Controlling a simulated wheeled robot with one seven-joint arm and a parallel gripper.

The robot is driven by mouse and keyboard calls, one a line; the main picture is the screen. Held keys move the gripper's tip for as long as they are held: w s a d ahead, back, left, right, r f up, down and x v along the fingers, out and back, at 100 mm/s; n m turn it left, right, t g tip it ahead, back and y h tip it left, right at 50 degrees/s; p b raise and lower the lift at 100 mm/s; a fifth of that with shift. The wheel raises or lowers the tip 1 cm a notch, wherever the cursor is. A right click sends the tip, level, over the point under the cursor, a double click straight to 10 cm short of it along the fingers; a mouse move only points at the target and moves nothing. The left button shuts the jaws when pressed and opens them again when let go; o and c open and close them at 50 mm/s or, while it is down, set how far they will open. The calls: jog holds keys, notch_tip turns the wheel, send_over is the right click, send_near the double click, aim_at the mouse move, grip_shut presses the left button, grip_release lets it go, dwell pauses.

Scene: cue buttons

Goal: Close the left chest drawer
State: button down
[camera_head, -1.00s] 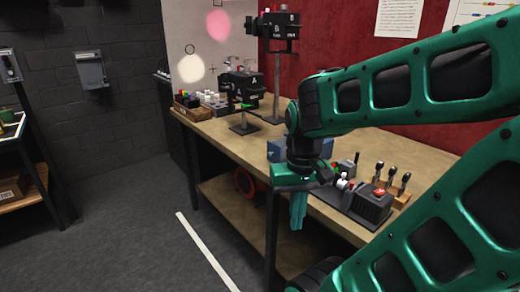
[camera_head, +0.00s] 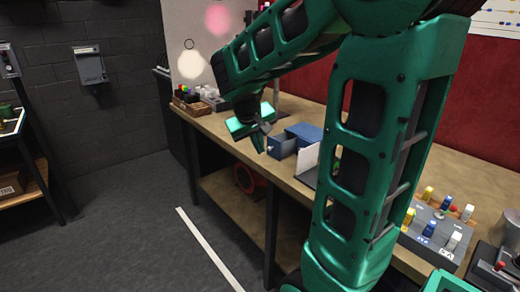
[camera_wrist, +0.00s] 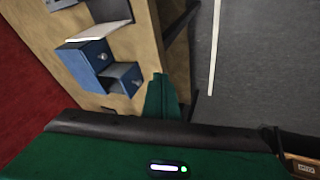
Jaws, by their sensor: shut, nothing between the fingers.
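The blue chest (camera_head: 304,132) stands on the workbench, and it also shows in the wrist view (camera_wrist: 84,56). One drawer (camera_head: 281,146) juts out from its front toward the table edge. In the wrist view that drawer (camera_wrist: 128,74) shows its open top and a knob; the drawer face beside it sits flush. My gripper (camera_head: 258,144) is shut and empty, just in front and to the left of the open drawer in the head view. In the wrist view its green fingers (camera_wrist: 160,92) are beside the drawer, with a small gap seeming to show; contact is unclear.
A white panel (camera_head: 308,160) stands close right of the chest. My arm covers much of the bench to the right. A grey box with coloured switches (camera_head: 432,232) lies nearer the front right. Small items (camera_head: 195,100) stand at the bench's far left end. The floor in front is clear.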

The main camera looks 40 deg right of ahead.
aim_at(281, 146)
jog(key=w+h, duration=0.1)
jog(key=w, duration=0.4)
jog(key=shift+n+t, duration=0.4)
jog(key=w+d+f, duration=0.1)
jog(key=d+f, duration=0.1)
jog(key=w+d+f, duration=0.1)
jog(key=d+f, duration=0.1)
jog(key=d, duration=0.1)
jog(key=w+d+f, duration=0.1)
jog(key=d+f, duration=0.2)
jog(key=shift+d, duration=0.2)
jog(key=shift+s+d, duration=0.15)
jog(key=shift+d, duration=0.4)
